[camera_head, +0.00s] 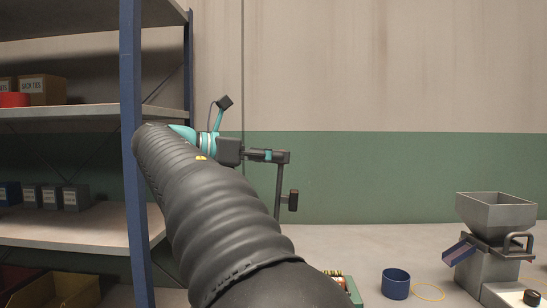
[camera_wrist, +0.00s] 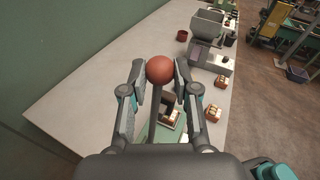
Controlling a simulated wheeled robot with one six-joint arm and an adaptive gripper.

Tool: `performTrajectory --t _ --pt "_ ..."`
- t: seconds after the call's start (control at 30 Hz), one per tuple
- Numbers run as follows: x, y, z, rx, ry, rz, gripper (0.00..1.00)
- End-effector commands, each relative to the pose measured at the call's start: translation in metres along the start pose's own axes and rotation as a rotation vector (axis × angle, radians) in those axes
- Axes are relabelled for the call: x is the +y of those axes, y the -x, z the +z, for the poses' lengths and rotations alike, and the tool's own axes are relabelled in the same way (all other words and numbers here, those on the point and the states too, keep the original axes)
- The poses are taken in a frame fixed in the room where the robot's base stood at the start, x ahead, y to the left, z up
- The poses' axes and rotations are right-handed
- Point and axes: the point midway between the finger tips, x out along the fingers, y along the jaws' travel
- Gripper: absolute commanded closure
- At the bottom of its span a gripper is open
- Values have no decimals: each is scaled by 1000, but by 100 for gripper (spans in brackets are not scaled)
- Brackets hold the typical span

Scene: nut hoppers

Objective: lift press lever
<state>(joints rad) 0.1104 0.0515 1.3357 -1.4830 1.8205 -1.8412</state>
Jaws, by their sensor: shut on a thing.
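A red-brown ball knob (camera_wrist: 160,69) sits at the top of the press lever (camera_wrist: 154,101) in the wrist view. My gripper (camera_wrist: 161,76) has one finger on each side of the knob and is shut on it. The lever's dark shaft runs down between the fingers towards the press (camera_wrist: 170,104), which stands on a green base and is partly hidden by my gripper. In the head view my gripper (camera_head: 281,156) is seen from the side, high above the bench.
A grey hopper (camera_head: 497,212) stands on the bench (camera_head: 345,242) at the right. A blue cup (camera_head: 396,284) and a yellow ring (camera_head: 428,292) lie before it. Small trays (camera_wrist: 212,114) of brown parts are near the press. A shelf rack with a blue post (camera_head: 132,185) is at the left.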

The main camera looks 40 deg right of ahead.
Motion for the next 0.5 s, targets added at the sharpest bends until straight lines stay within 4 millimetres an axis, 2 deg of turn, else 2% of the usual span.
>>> performTrajectory --t 0.03,0.1,0.13,0.5 --pt "2 1 -1 -1 3 4 68" --pt "2 1 -1 -1 3 3 50" --pt "2 1 -1 -1 3 3 45" --pt "1 4 0 0 1 0 45"
